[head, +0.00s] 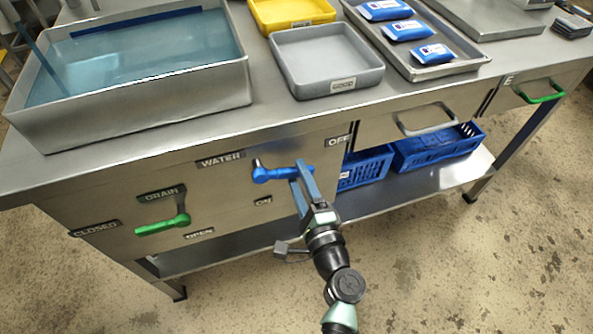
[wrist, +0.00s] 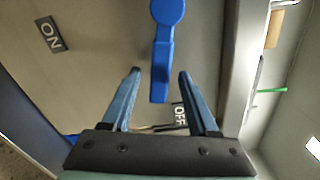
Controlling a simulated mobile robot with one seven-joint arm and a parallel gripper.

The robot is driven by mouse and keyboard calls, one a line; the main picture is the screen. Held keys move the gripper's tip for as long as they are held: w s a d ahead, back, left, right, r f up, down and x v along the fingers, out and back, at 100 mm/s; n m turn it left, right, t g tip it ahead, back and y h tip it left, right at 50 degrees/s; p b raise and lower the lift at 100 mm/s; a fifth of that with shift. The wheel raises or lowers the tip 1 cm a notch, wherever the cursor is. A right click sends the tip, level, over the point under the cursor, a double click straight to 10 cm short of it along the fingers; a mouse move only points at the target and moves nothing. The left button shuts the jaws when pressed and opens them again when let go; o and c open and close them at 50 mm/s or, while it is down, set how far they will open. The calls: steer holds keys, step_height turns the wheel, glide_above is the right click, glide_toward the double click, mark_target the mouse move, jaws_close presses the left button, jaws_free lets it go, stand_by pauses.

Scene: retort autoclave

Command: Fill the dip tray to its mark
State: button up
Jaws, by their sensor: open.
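The dip tray (head: 150,108) is a deep metal basin at the top left of the head view, holding blue water (head: 150,62). A dark blue stripe (head: 135,20) runs along its far inner wall. The blue water lever (head: 283,172) on the bench front points right, towards the OFF plate (head: 337,139); the ON plate (head: 263,200) is below it. My gripper (head: 304,180) is open at the lever's free end. In the wrist view, the lever (wrist: 162,60) reaches between the fingers of my gripper (wrist: 160,76), with gaps on both sides.
A green drain lever (head: 160,226) points left towards the CLOSED plate (head: 95,228). On the bench top stand a grey tray (head: 300,42), a yellow tray (head: 290,12) and a metal tray (head: 460,68) with blue packs. Blue crates (head: 435,148) sit on the lower shelf.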

steer(key=shift+x, duration=1.1)
jaws_close()
stand_by(0.7)
